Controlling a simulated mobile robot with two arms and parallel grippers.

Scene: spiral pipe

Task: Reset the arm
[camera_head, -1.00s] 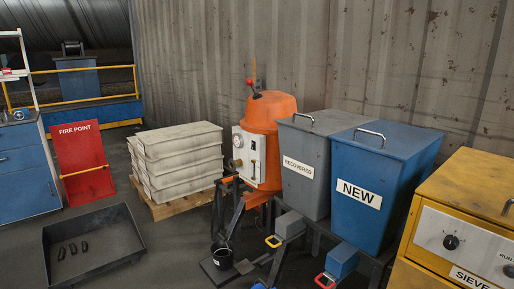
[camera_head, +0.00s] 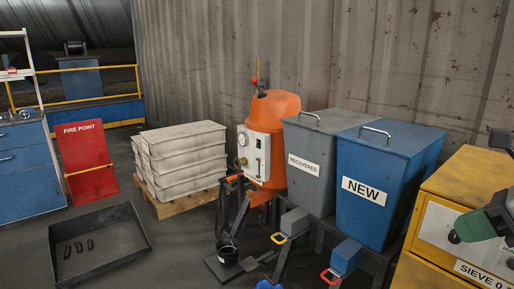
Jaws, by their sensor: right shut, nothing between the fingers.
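My right gripper (camera_head: 464,226) is at the right edge, in front of the yellow sieve machine (camera_head: 452,187). It shows as a green and dark shape, cut off by the frame edge. Its fingers are shut with nothing between them, and it hides part of the machine's front panel. I cannot tell whether it touches the panel. My left gripper is not in view.
A blue NEW bin (camera_head: 384,180) and a grey RECOVERED bin (camera_head: 310,178) stand left of the sieve. Beyond are an orange machine (camera_head: 272,120), stacked pale trays (camera_head: 182,162) and a dark floor tray (camera_head: 128,228). Open floor lies between.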

